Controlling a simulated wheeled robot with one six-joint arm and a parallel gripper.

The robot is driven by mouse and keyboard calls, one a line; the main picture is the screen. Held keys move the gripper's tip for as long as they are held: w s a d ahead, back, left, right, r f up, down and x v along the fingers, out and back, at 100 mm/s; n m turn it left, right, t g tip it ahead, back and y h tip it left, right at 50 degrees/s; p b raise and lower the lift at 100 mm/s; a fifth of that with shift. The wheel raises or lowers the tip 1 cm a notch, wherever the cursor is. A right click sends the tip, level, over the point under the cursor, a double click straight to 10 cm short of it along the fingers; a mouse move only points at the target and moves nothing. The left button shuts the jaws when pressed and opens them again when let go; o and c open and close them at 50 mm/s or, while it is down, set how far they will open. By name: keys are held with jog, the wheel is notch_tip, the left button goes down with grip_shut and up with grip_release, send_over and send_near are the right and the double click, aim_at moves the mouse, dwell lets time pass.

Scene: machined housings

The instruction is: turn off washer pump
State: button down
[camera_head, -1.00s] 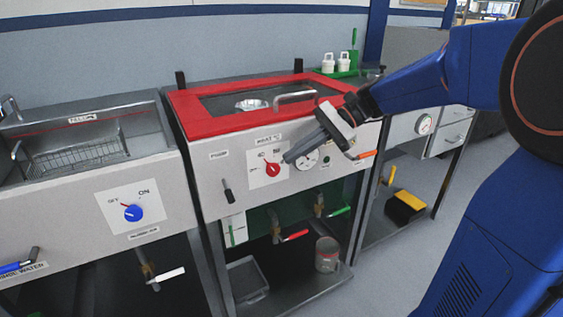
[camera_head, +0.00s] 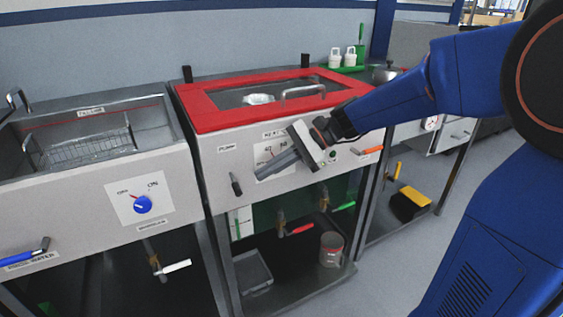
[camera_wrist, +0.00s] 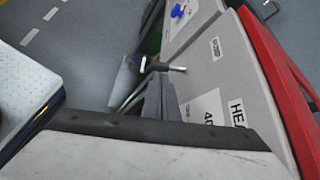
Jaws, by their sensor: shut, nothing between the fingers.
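The washer (camera_head: 215,146) has a red-framed lid (camera_head: 190,101) and a pale front panel. Its PUMP label (camera_head: 227,148) is at the panel's left, above a small dark lever switch (camera_head: 235,184) that points mostly downward. My gripper (camera_head: 262,173) is shut and empty in front of the panel, with its fingertips a little right of the lever and pointing left. It partly hides the heat dial. In the wrist view, my closed fingers (camera_wrist: 157,92) point at the lever (camera_wrist: 165,67), close by; I cannot tell whether they touch. The PUMP label (camera_wrist: 216,48) also shows there.
Left stands a sink unit with a blue knob (camera_head: 143,204) and a blue-handled lever (camera_head: 25,257). Red (camera_head: 300,229) and green (camera_head: 345,206) valve handles sit under the washer panel. An orange handle (camera_head: 372,150) sticks out at right. The floor at right is partly clear.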

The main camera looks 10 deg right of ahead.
aim_at(235, 185)
jog(key=shift+x, duration=2.5)
jog(key=shift+a+f, duration=0.2)
jog(key=shift+f, duration=0.55)
jog(key=shift+s, duration=0.1)
jog(key=shift+a+r, duration=0.1)
jog(key=shift+r, duration=0.05)
